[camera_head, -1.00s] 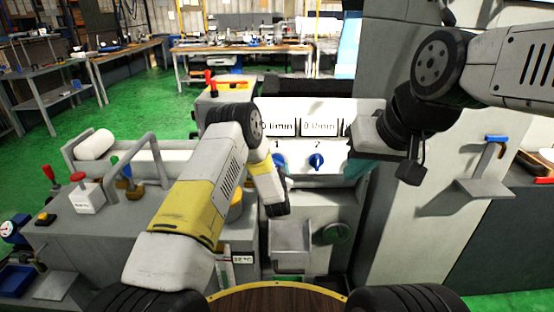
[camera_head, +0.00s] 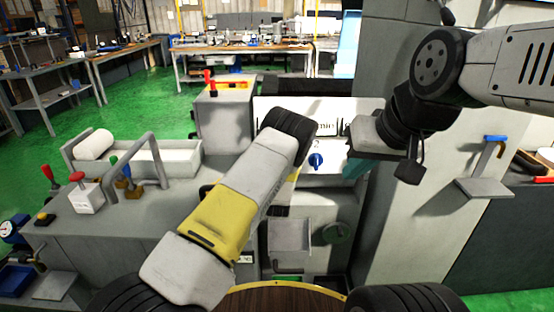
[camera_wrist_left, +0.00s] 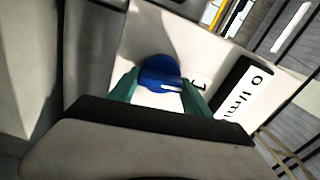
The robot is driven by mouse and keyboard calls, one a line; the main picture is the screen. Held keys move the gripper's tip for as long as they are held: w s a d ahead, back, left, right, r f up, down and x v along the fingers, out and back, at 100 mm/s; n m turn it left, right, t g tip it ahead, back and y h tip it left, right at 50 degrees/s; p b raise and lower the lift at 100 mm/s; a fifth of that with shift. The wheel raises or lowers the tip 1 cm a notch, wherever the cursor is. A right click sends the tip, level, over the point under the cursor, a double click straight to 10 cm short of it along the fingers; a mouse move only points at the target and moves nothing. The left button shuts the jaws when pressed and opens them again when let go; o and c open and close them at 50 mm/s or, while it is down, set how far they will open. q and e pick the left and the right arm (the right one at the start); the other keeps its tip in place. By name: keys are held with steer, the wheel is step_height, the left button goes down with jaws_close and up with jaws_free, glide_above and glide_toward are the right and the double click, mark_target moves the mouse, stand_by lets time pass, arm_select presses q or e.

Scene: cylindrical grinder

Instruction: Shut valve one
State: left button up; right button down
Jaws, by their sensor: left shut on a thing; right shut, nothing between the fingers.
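Valve one's round blue knob (camera_wrist_left: 160,74), with a white mark line on it, shows in the left wrist view. The two green fingers of my left gripper (camera_wrist_left: 161,88) reach to either side of it and are shut on it. In the head view my left forearm covers this knob and most of the left gripper. The blue knob of valve two (camera_head: 316,160) shows on the light panel, just right of my left arm. My right gripper (camera_head: 359,166) is shut and empty, pointing down in front of the panel's right side.
The light valve panel (camera_head: 350,112) carries flow displays above the knobs, partly covered by my left arm. A grey machine bed with levers and a curved handle (camera_head: 148,160) stands at left.

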arm_select(q)
steer(key=shift+m, duration=0.8)
steer(key=shift+f, duration=0.1)
steer(key=o, duration=1.3)
steer(key=shift+s, duration=0.15)
steer(key=s, duration=0.7)
steer(key=shift+s, duration=0.3)
